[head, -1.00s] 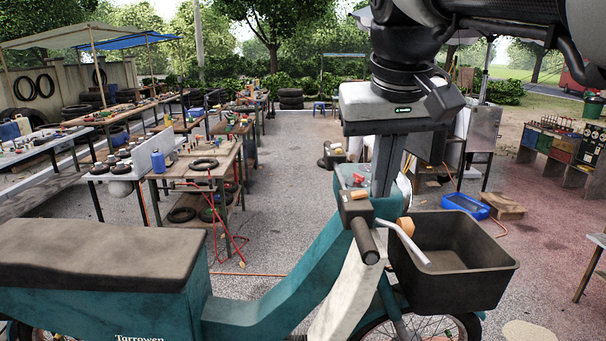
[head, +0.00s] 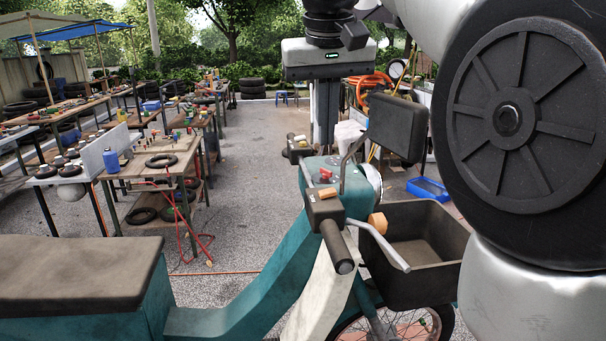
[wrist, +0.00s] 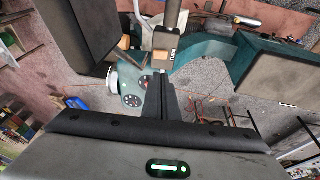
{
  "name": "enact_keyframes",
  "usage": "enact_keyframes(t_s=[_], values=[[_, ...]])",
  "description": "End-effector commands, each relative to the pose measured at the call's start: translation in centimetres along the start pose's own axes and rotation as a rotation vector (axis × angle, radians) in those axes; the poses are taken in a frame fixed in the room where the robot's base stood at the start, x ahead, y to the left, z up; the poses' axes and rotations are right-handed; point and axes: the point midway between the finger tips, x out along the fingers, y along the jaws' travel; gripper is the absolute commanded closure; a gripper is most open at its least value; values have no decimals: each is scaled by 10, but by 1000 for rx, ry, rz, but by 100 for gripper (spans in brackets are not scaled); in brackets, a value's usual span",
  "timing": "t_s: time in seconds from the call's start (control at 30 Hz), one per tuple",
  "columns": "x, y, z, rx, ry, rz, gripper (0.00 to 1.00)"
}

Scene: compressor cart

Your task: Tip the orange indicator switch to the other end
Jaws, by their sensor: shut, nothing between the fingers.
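The orange indicator switch (head: 327,193) is a small orange piece on top of the dark switch box (head: 324,209) beside the handlebar grip (head: 338,247) of a teal bike. In the head view, my gripper (head: 325,147) points down above and behind the switch box, apart from it. Its fingers are shut with nothing between them. I cannot clearly make out the switch's tilt in either view.
A black mirror (head: 398,126) stands just right of my gripper. A brake lever (head: 385,246), an orange lamp (head: 377,223) and a black front basket (head: 440,215) lie right of the switch box. Air above the seat (head: 75,267) is clear.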

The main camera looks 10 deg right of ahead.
Motion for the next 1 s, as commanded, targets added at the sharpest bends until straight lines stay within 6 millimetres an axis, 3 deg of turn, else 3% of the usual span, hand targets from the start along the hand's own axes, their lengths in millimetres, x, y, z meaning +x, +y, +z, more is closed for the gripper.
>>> enact_keyframes(t_s=[0.2, 0.4, 0.6, 1.0], values=[[50, 0, 1, 0, -4, 0, 100], [78, 4, 8, 1, -2, 1, 100], [90, 6, 11, 0, 1, 0, 100], [92, 6, 14, 2, 1, -4, 100]])
